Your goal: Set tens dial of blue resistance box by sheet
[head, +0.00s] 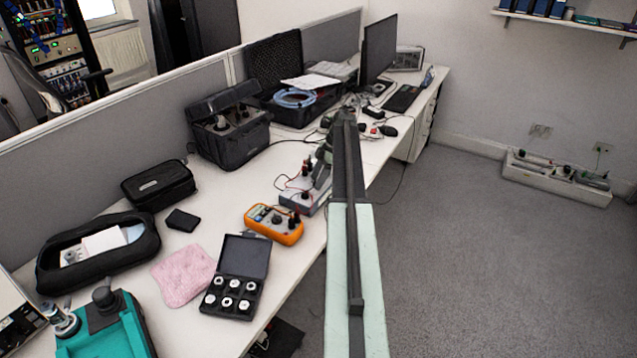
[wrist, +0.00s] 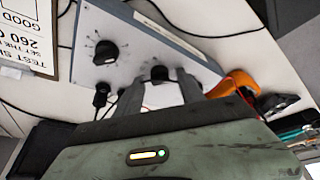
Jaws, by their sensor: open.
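In the wrist view the resistance box (wrist: 140,40) shows a pale grey top panel with a bluish-grey side. One black dial (wrist: 105,52) with marks around it is in clear sight. A second black dial (wrist: 158,74) lies just beyond and between the fingers of my gripper (wrist: 160,86). The fingers are apart; I cannot tell if they touch this dial. In the head view the box (head: 303,200) is partly hidden by my arm.
Black plugs (wrist: 101,95) with leads stand on the box close to my fingers. An orange multimeter (head: 273,224) stands on the bench near the box.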

